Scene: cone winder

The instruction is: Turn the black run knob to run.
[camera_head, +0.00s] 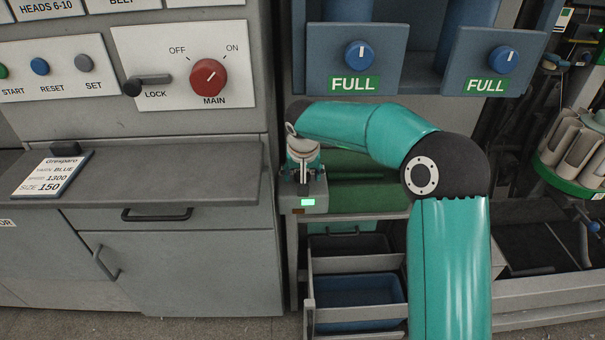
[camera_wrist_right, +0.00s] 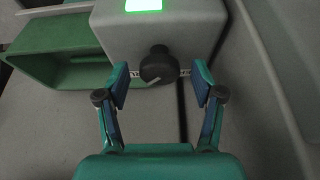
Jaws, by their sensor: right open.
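The black run knob (camera_wrist_right: 158,66) shows in the right wrist view, on the front of a grey box with a lit green display (camera_wrist_right: 144,5). A pale line marks the knob's face. My right gripper (camera_wrist_right: 160,80) is open, with one finger to each side of the knob and a gap on both sides. In the head view my right gripper (camera_head: 302,165) is at the grey box (camera_head: 312,187), above its green display (camera_head: 308,202). I cannot make out the knob there, behind the gripper. My left gripper is not in view.
A grey shelf (camera_head: 200,180) with a label card lies left of the gripper. Above it is a panel with a red main knob (camera_head: 208,76) and a lock lever. Blue FULL knobs (camera_head: 359,54) are above my arm. Open bins (camera_head: 356,290) stand below. A green tray (camera_wrist_right: 55,50) is beside the box.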

